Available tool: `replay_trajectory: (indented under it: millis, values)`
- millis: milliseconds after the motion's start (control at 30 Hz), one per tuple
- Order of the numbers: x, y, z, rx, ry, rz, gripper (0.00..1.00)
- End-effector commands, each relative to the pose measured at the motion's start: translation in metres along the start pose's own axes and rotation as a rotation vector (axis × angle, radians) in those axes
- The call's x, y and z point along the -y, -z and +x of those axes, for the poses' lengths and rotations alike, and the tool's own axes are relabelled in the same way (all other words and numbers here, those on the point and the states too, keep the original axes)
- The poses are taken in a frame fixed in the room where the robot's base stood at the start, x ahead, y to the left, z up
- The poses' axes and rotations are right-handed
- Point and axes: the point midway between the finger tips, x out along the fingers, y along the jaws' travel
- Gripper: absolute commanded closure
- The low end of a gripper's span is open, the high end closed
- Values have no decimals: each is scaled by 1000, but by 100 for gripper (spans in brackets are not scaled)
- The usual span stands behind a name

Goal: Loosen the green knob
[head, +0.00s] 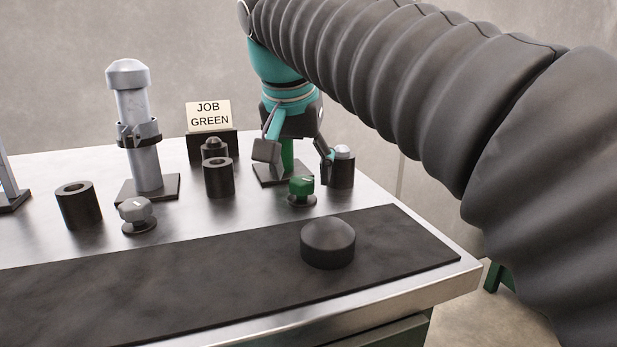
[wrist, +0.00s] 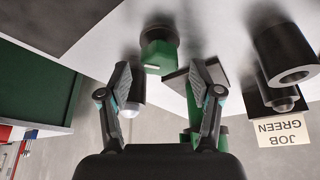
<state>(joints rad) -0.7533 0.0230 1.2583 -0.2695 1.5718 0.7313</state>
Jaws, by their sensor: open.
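The green knob (head: 301,190) sits on a small dark round base on the metal bench, in front of a green post (head: 287,155). In the wrist view the green knob (wrist: 158,55) lies just beyond the fingertips, between their lines. My gripper (head: 297,160) points down with its fingers spread, empty, above and behind the knob, apart from it as far as I can tell. Its two fingers also show in the wrist view (wrist: 162,78). The green post's top is hidden behind my gripper in the head view.
A grey knob (head: 136,214) and a grey post (head: 145,150) stand to the left. Dark cylinders (head: 219,177) and a silver-topped one (head: 343,168) flank the knob. A card (head: 208,115) reads "JOB GREEN". A dark dome (head: 328,242) sits on the black mat (head: 180,292) in front.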

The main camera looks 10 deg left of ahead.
Motion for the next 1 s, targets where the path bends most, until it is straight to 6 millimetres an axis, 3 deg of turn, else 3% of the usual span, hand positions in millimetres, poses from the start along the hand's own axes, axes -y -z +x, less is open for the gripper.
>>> replay_trajectory:
  millis: [400,433,667,1000]
  values:
    - [0,0,9,0,0,0,36]
    - [0,0,9,0,0,0,38]
    - [0,0,9,0,0,0,94]
    - [-1,0,8,-1,13,-32,94]
